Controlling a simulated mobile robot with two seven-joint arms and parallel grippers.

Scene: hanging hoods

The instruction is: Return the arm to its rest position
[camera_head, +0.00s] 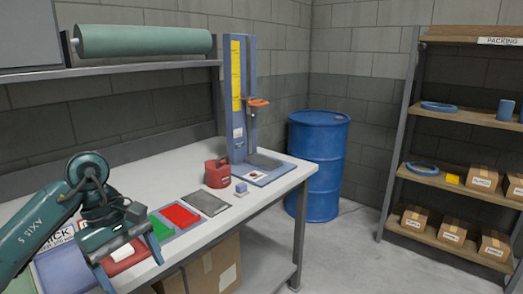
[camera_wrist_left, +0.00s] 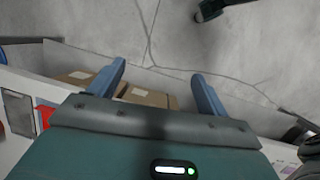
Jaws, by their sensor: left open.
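My left arm, teal with "AXIS 5" lettering, comes in from the lower left of the head view. Its left gripper (camera_head: 132,274) points down at the front edge of the white workbench (camera_head: 235,216), over or just in front of it; the exact gap is unclear. In the left wrist view the same gripper (camera_wrist_left: 158,80) has two blue fingers spread wide with nothing between them. Behind them are cardboard boxes (camera_wrist_left: 148,97) lower down and the grey floor (camera_wrist_left: 220,55). My right gripper is not in view.
A blue drum (camera_head: 318,165) and packing shelves (camera_head: 460,180) stand right, with clear floor between.

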